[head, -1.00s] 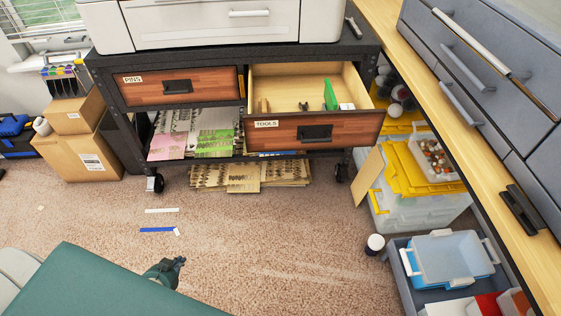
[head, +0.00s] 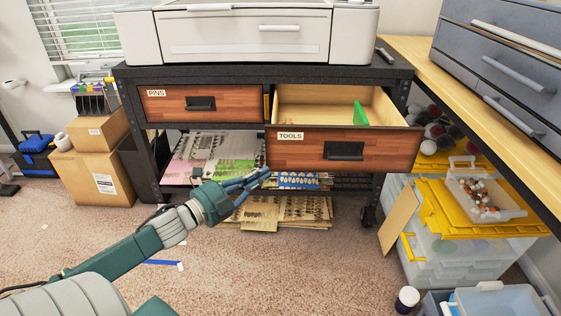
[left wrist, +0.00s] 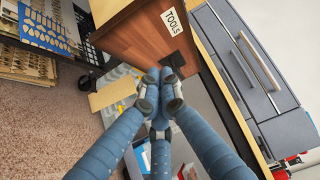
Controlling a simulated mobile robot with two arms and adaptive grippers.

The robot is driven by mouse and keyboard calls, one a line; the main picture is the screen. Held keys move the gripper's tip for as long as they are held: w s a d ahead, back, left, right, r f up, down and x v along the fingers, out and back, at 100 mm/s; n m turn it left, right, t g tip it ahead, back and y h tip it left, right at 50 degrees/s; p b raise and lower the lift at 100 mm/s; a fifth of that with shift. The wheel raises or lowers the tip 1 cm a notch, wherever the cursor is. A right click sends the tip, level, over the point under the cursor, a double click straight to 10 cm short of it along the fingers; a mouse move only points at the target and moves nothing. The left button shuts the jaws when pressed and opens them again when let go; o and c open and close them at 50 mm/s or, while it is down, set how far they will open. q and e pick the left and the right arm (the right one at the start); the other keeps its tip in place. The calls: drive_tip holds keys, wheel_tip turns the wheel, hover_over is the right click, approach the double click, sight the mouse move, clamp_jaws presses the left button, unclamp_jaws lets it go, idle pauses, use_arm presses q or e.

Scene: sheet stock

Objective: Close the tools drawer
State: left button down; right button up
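The tools drawer (head: 303,155) has a reddish wood front with a TOOLS label and a dark handle (head: 344,151). It is pulled out of the black cart, and a green item (head: 360,113) shows inside. My left gripper (head: 266,174) is below the left part of the drawer front in the head view, with its blue fingers drawn together and nothing seen between them. In the left wrist view the drawer front (left wrist: 140,38) lies beyond the fingertips, which overlap the dark handle area (left wrist: 173,55); I cannot tell whether they touch. My right gripper is not in view.
The pins drawer (head: 175,106) beside it is shut. A printer (head: 245,35) stands on the cart (head: 250,73). Cardboard boxes (head: 95,175) stand at left. Clear bins with yellow lids (head: 470,220) stand at right under the wooden counter (head: 480,110). Carpet in front is mostly free.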

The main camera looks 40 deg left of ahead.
sight(290, 149)
use_arm(q)
drive_tip(key=w, duration=0.3)
drive_tip(key=w+b, duration=0.1)
drive_tip(key=w, duration=0.2)
drive_tip(key=w+b, duration=0.1)
drive_tip(key=w, duration=0.2)
drive_tip(key=shift+a+f, duration=0.1)
drive_tip(key=shift+a, duration=0.15)
drive_tip(key=shift+w+a, duration=0.35)
drive_tip(key=shift+w, duration=0.05)
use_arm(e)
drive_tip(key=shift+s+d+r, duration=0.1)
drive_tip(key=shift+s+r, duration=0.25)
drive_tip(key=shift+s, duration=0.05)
